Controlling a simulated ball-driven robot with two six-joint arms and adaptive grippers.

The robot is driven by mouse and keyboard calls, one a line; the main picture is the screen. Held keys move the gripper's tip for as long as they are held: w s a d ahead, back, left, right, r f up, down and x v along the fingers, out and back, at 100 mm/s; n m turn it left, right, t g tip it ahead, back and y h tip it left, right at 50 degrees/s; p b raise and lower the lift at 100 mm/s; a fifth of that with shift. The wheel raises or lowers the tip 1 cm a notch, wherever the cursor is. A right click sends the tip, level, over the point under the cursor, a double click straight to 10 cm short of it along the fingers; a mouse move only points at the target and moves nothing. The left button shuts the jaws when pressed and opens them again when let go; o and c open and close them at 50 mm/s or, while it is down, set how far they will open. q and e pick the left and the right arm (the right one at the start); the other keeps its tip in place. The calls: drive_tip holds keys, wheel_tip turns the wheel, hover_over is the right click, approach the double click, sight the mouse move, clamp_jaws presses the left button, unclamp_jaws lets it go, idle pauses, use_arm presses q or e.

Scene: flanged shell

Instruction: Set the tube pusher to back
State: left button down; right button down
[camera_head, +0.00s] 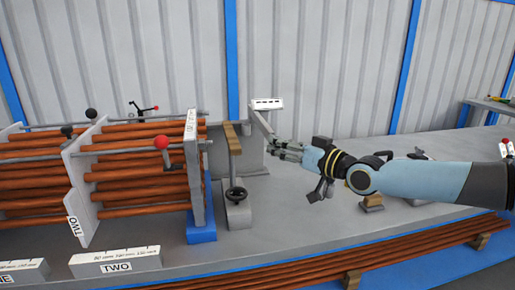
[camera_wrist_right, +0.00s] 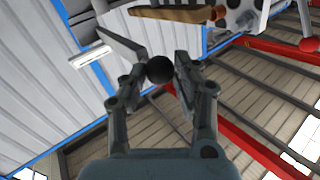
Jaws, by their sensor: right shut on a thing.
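My right gripper (camera_head: 277,150) reaches in from the right over the grey bench and is shut on a black ball knob. In the right wrist view the black knob (camera_wrist_right: 159,70) sits between the two fingers of the right gripper (camera_wrist_right: 161,80). A grey lever bar (camera_head: 260,124) runs from the fingertips up and left, below a small white sign (camera_head: 267,104); it also shows in the wrist view (camera_wrist_right: 121,44). I take this lever to be the tube pusher; no label on it is readable. The fingers hide the knob in the head view. My left gripper is not in view.
A red knob (camera_head: 161,142) stands before the tubes.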

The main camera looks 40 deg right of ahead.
drive_tip(key=shift+s+d, duration=0.45)
drive_tip(key=shift+d, duration=0.3)
drive_tip(key=c, duration=1.4)
unclamp_jaws()
drive_tip(key=shift+c, duration=0.2)
drive_tip(key=o, duration=0.5)
drive_tip(key=shift+s+d, duration=0.2)
drive_tip(key=shift+s, duration=0.05)
drive_tip(key=shift+c, duration=0.2)
drive_tip(key=shift+a, duration=0.1)
drive_tip(key=s, duration=1.1)
drive_tip(key=shift+s+d, duration=0.3)
drive_tip(key=shift+s, duration=0.1)
